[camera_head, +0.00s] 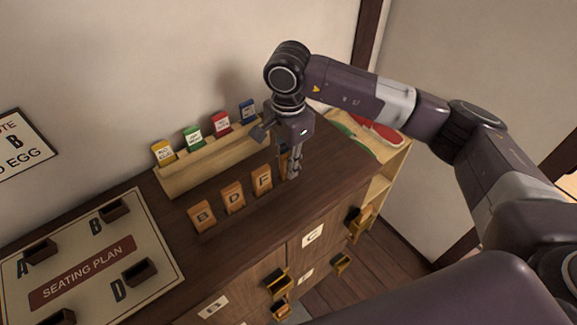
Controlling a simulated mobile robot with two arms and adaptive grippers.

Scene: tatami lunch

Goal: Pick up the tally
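Wooden tallies stand in a row on the dark wooden cabinet top, in a low holder. One is marked B (202,215), one D (233,197) and one F (262,180). Part of a further wooden piece (283,163) shows at the right end of the row, mostly hidden by my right gripper. My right gripper (294,174) points down at that end, just right of the F tally. Its fingers are seen nearly edge-on, so I cannot tell whether they are open or touch the piece. My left gripper is not in view.
A wooden rack (205,168) with yellow, green, red and blue packets stands behind the tallies. A seating plan board (150,235) with small dark holders lies at the left. Drawers with yellowish handles (341,262) are below the front edge. A shelf (380,180) is at the right.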

